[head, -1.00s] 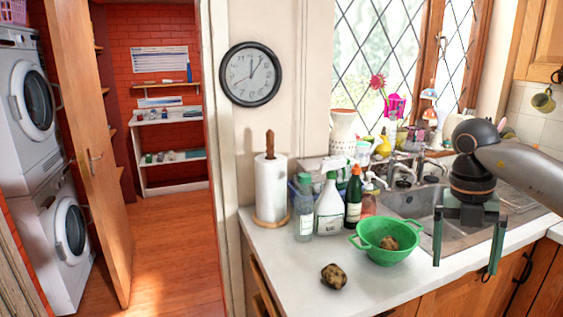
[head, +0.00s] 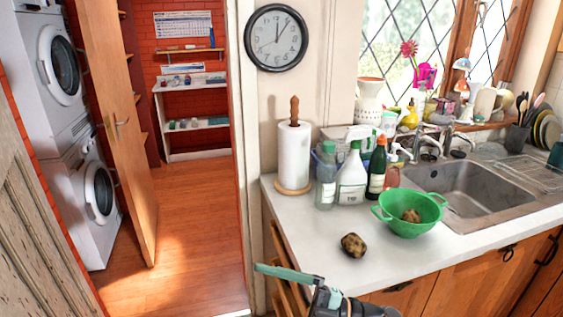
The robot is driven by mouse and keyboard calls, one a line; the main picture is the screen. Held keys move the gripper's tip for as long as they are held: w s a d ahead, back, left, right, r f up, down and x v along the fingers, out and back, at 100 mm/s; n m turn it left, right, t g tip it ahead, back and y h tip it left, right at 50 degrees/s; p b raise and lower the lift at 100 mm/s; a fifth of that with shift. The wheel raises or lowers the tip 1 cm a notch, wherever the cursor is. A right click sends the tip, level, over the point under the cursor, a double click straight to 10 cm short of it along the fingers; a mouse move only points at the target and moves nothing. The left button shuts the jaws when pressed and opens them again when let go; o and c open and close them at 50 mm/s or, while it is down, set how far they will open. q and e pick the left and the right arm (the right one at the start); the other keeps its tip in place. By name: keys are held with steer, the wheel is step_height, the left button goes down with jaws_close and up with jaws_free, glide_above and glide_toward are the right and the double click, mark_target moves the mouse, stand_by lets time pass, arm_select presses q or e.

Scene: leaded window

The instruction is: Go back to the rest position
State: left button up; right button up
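My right gripper (head: 262,270) is at the bottom edge of the head view, in front of the counter's front left corner. One greenish finger shows, pointing left; the rest is cut off by the frame, so I cannot tell whether it is open or shut. No object shows at the visible finger. My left gripper is not in view. A green colander (head: 410,226) stands on the counter with a brown potato-like lump (head: 411,215) in it. Another brown lump (head: 353,245) lies on the counter, left of the colander and apart from it.
The white counter (head: 330,218) holds a paper towel roll (head: 294,155), a white spray bottle (head: 351,178) and other bottles. A sink (head: 470,190) lies to the right. On the left are a wooden door (head: 122,120), stacked washing machines (head: 62,65) and open floor (head: 190,220).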

steer(key=w+d+f+m+t+h, duration=0.1)
steer(key=d+f+m+t+h, duration=0.5)
steer(key=m, duration=0.4)
steer(key=w+d+f+m+t+h, duration=0.1)
steer(key=d+f+m+t+h, duration=0.35)
steer(key=f+m+t, duration=0.35)
steer(key=s+d+f+m+g+h, duration=0.3)
steer(key=s+d+f+h, duration=0.1)
steer(key=s+f, duration=0.4)
steer(key=s+d+f+m+g+h, duration=0.3)
steer(key=s+d+f+m+g, duration=0.1)
steer(key=s+f, duration=0.4)
step_height(320, 180, down, 2)
steer(key=shift+s+d+m+g+h, duration=0.15)
steer(key=shift+d+m+g+h, duration=0.2)
steer(key=shift+d, duration=0.25)
